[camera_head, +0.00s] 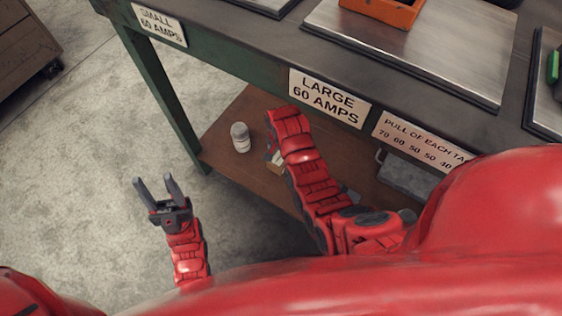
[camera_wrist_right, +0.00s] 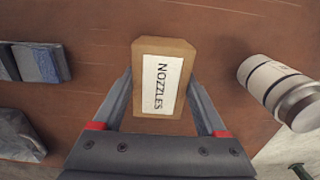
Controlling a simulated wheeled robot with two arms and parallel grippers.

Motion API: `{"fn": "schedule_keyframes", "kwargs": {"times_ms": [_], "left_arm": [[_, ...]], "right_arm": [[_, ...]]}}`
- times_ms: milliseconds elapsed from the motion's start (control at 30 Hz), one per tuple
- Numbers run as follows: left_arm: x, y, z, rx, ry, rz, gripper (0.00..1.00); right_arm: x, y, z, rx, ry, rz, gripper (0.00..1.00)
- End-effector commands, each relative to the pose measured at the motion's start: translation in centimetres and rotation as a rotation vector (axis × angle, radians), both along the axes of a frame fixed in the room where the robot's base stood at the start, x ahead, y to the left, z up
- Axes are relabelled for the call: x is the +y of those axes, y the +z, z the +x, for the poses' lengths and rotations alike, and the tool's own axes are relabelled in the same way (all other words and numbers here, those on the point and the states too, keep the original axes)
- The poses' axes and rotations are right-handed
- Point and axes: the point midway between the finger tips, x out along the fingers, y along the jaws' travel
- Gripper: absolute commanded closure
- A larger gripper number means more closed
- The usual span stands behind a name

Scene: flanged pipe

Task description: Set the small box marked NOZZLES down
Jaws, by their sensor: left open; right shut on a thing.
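The small box marked NOZZLES (camera_wrist_right: 162,82) is brown with a white label and sits between the fingers of my right gripper (camera_wrist_right: 165,105) in the right wrist view. The gripper is shut on it. In the head view only a bit of the box (camera_head: 276,168) shows beside my right arm, over the brown lower shelf (camera_head: 235,118); my right gripper is mostly hidden there. I cannot tell whether the box touches the shelf. My left gripper (camera_head: 158,184) is open and empty over the concrete floor, left of the shelf.
A white canister (camera_head: 240,137) stands on the shelf left of the box; it also shows in the right wrist view (camera_wrist_right: 280,90). Grey-blue items (camera_wrist_right: 35,62) lie on the other side. The bench top (camera_head: 235,40) with its labelled front edge overhangs the shelf. A green leg (camera_head: 165,95) stands at the shelf's left.

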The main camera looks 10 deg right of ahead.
Motion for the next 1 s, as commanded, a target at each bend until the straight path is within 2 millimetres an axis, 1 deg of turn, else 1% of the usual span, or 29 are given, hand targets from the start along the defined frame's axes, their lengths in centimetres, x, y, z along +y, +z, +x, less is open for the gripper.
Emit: {"fn": "schedule_keyframes", "kwargs": {"times_ms": [33,133,300,333,567,700,733,833,867,1000], "left_arm": [[0.0,-0.1,0.0,-0.001,0.001,0.001,0.5],[0.0,-0.5,-0.1,-0.005,0.001,0.005,0.5],[0.0,-1.8,-0.3,-0.018,0.001,0.023,0.5],[0.0,-1.9,-0.4,-0.021,0.002,0.026,0.5],[0.0,-1.6,-0.4,-0.023,0.002,0.029,0.5],[0.0,-1.6,-0.4,-0.024,0.002,0.029,0.5],[0.0,-1.6,-0.4,-0.024,0.002,0.029,0.5],[0.0,-1.6,-0.4,-0.024,0.002,0.029,0.5],[0.0,-1.6,-0.4,-0.024,0.002,0.029,0.5],[0.0,-1.6,-0.4,-0.024,0.002,0.029,0.5]], "right_arm": [[-0.2,0.0,0.5,-0.004,-0.001,0.0,1.0],[-0.2,-0.5,0.6,-0.004,-0.001,0.0,1.0],[-0.2,-3.3,0.4,0.004,0.0,-0.001,1.0],[-0.2,-3.5,0.4,0.002,-0.001,-0.001,1.0],[-0.2,-3.4,0.5,-0.003,-0.001,0.0,1.0],[-0.2,-3.7,0.5,-0.003,-0.001,0.0,1.0],[-0.2,-3.7,0.5,-0.003,-0.001,0.0,0.2],[-0.2,-3.7,0.5,-0.003,-0.001,0.0,0.02],[-0.2,-3.7,0.5,-0.003,-0.001,0.0,0.0],[-0.2,-3.7,0.5,-0.002,-0.001,-0.001,0.0]]}}
